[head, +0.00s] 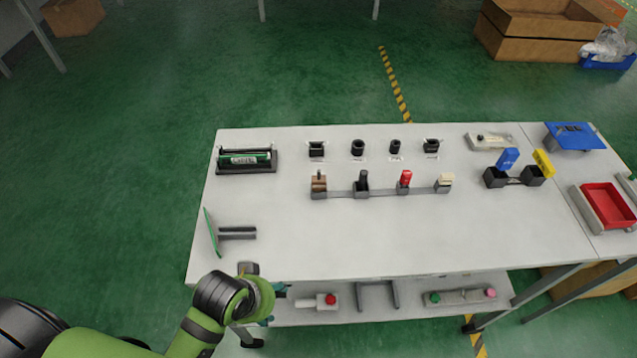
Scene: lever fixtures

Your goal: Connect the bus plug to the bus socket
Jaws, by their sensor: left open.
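A rack (390,192) near the middle of the table holds a row of upright plugs: a brown one (319,184), a black one (364,181), a red one (405,179) and a cream one (444,181). Behind it stands a row of black sockets, among them a left one (317,149) and a right one (432,146). I cannot tell which plug and socket are the bus pair. My left gripper (276,303) is open at the table's front left edge, well apart from the rack and mostly hidden by my wrist. My right gripper is out of view.
A green board in a black fixture (247,160) sits at the back left, a green panel on a stand (213,232) at the front left. Blue and yellow pieces (507,160) stand in black holders at right, near a red tray (605,204). The table's front middle is clear.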

